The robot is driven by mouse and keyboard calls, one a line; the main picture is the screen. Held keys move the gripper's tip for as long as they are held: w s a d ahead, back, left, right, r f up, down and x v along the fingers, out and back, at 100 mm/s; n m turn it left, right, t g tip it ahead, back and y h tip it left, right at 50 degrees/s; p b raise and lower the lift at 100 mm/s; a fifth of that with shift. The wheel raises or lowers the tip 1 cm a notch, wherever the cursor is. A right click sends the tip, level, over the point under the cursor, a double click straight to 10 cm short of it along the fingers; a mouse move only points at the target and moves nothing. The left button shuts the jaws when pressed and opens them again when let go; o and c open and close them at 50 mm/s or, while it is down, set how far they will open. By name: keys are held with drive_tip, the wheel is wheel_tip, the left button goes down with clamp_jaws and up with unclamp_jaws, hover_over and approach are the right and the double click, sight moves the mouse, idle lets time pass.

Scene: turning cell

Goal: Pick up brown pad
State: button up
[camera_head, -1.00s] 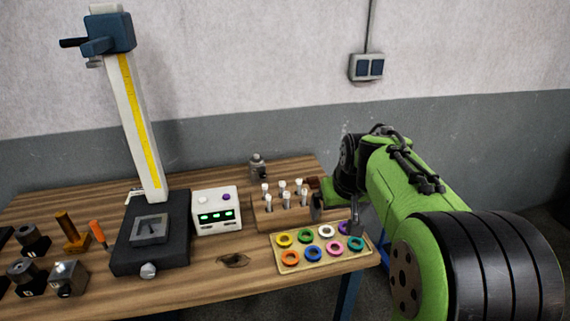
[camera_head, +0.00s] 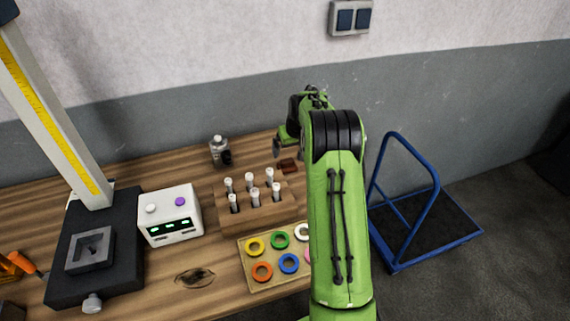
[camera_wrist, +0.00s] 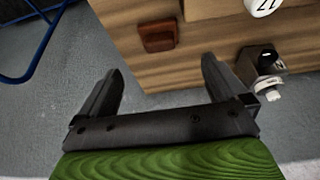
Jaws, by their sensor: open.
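The brown pad (camera_head: 288,166) is a small dark reddish-brown block lying on the wooden table near its back right edge, to the right of the wooden holder. In the wrist view the brown pad (camera_wrist: 158,35) lies near the table's edge, beyond the fingertips and between their lines. My gripper (camera_wrist: 157,75) is open and empty, its two dark fingers spread wide and apart from the pad. In the head view my green arm reaches over the table's right side, and the gripper is only partly visible, close to the pad.
A wooden holder (camera_head: 256,212) with several white-topped pins stands left of the pad. A small grey metal device (camera_head: 219,152) stands behind it. A tray (camera_head: 248,272) of coloured rings lies in front. A blue cart (camera_head: 388,258) stands on the floor to the right.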

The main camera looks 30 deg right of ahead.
sight(287, 160)
drive_tip(key=x, duration=1)
drive_tip(key=shift+w+d+f, duration=0.1)
drive_tip(key=shift+w+f, duration=0.15)
drive_tip(key=shift+w, duration=0.05)
drive_tip(key=shift+s+r, duration=0.1)
drive_tip(key=shift+c, duration=0.5)
drive_tip(key=c, duration=1)
wheel_tip(287, 160, up, 10)
drive_tip(key=shift+p, duration=0.4)
drive_tip(key=shift+c, duration=0.3)
